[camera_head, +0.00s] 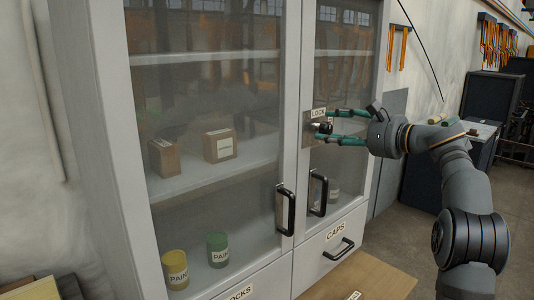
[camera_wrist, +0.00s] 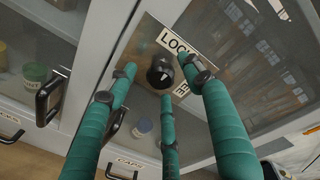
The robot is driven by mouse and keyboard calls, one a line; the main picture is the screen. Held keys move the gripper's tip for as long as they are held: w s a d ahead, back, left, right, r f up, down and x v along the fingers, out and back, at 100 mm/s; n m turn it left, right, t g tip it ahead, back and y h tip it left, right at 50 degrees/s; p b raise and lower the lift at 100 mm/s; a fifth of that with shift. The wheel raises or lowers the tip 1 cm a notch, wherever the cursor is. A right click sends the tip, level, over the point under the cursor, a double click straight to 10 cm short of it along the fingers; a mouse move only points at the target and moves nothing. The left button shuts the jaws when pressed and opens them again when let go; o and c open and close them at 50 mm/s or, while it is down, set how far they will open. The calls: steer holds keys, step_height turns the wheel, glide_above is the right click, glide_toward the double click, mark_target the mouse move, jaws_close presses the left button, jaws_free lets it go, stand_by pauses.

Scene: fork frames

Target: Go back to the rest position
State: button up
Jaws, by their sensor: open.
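My gripper (camera_head: 324,124) has green fingers and is open at the cabinet's right door. In the wrist view its fingers (camera_wrist: 158,72) spread around a small black lock knob (camera_wrist: 160,74). I cannot tell whether any finger touches the knob. The knob sits on a brown plate (camera_wrist: 150,44) below a label that starts with "LOCK". In the head view the fingers partly hide the knob and plate. My arm reaches in from the right.
The grey cabinet (camera_head: 90,120) has two closed glass doors with black handles (camera_head: 285,210) (camera_head: 318,193). Boxes (camera_head: 220,145) and paint cans (camera_head: 218,250) stand inside. A drawer labelled "CAPS" (camera_head: 340,240) is below. A dark cabinet (camera_head: 490,95) stands at the far right. Open floor lies right of the cabinet.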

steer(key=shift+w+a, duration=0.25)
